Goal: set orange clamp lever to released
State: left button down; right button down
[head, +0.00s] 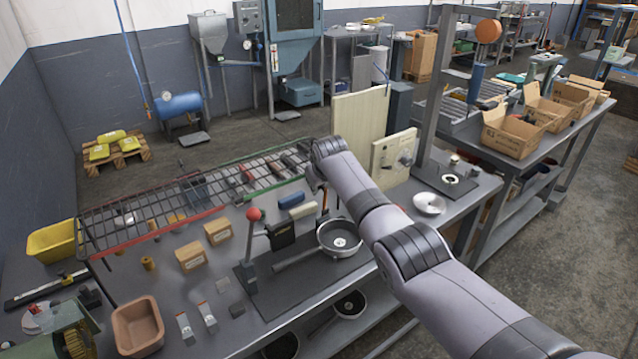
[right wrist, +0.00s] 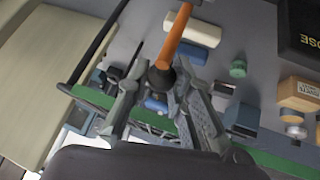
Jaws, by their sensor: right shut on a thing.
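The orange clamp lever (right wrist: 174,40) runs between the two fingers of my right gripper (right wrist: 160,75) in the right wrist view. Its dark rounded end sits between the fingers, and the gripper is shut on it. In the head view my right gripper (head: 318,178) is above the back of the workbench, largely hidden by my own arm; a thin orange strip of the lever (head: 325,200) shows just below it. A round pan (head: 340,246) with a long handle lies just in front, on a dark mat (head: 262,293). My left gripper is not in view.
A red-knobbed lever (head: 253,214) stands left of the pan. A wire rack (head: 150,205) runs along the bench's back edge. Cardboard boxes (head: 192,258) and a terracotta tray (head: 138,328) are on the left. A cream board (head: 360,125) stands behind my arm.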

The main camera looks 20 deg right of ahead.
jog(key=shift+a, duration=0.1)
jog(key=c, duration=1.9)
grip_release()
jog(key=o, duration=0.5)
jog(key=shift+w+f, duration=0.2)
jog(key=shift+s+r, duration=0.1)
jog(key=shift+r, duration=0.1)
jog(key=shift+s+r, duration=0.2)
jog(key=shift+r, duration=0.05)
jog(key=v, duration=1.1)
jog(key=shift+s, duration=0.1)
